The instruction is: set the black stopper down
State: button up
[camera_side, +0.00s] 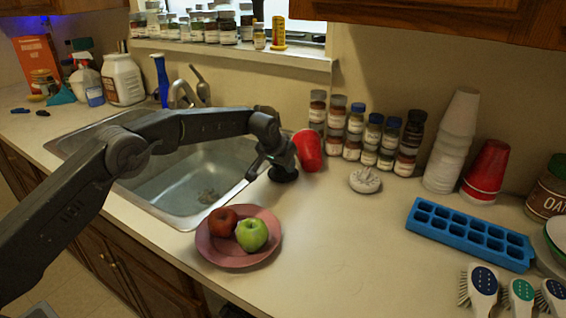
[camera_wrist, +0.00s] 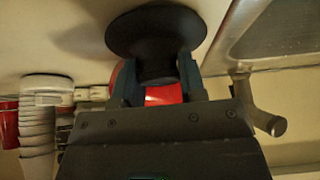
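The black stopper (camera_side: 284,175) is at the counter beside the sink's right rim, below my gripper (camera_side: 277,158). In the wrist view, the stopper (camera_wrist: 155,28) shows its wide dark disc facing away from my gripper (camera_wrist: 157,75). Its narrower neck sits between the two fingers, which look closed on it. I cannot tell whether the disc touches the counter or hangs just above it. The fingertips are partly dark and hard to make out in the side view.
A red cup (camera_side: 309,150) leans close behind my gripper. The sink (camera_side: 188,178) lies left. A pink plate (camera_side: 215,255) with two apples stands in front. Stacked spice jars (camera_side: 354,133) and a white disc-shaped object (camera_side: 365,180) are right.

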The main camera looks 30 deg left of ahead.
jog(key=o, duration=0.4)
jog(key=shift+o, duration=0.2)
jog(key=shift+r, duration=0.3)
jog(key=v, duration=1.1)
jog(key=shift+s+r, duration=0.25)
jog(key=shift+r, duration=0.1)
